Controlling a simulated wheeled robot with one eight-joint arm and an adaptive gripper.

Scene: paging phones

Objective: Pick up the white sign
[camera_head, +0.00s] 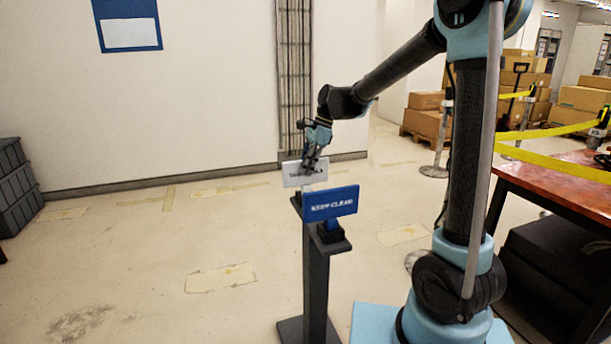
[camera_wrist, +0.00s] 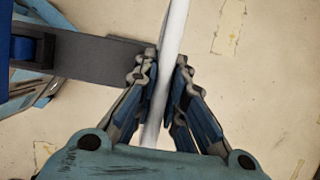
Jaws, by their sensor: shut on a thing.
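The white sign (camera_head: 293,174) is a flat panel with dark lettering, partly covered by my gripper in the head view. It is at the back end of the dark stand's top. My gripper (camera_head: 309,169) is shut on the sign from above. In the wrist view the sign (camera_wrist: 175,32) appears edge-on as a thin white strip between the two fingers of my gripper (camera_wrist: 162,85). I cannot tell whether the sign still touches the stand.
A blue sign (camera_head: 331,204) reading "KEEP CLEAR" stands at the near end of the dark stand (camera_head: 316,275), close to the white sign. A red-topped table (camera_head: 560,181) is at right. Dark crates (camera_head: 17,185) are at far left. Open floor lies left of the stand.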

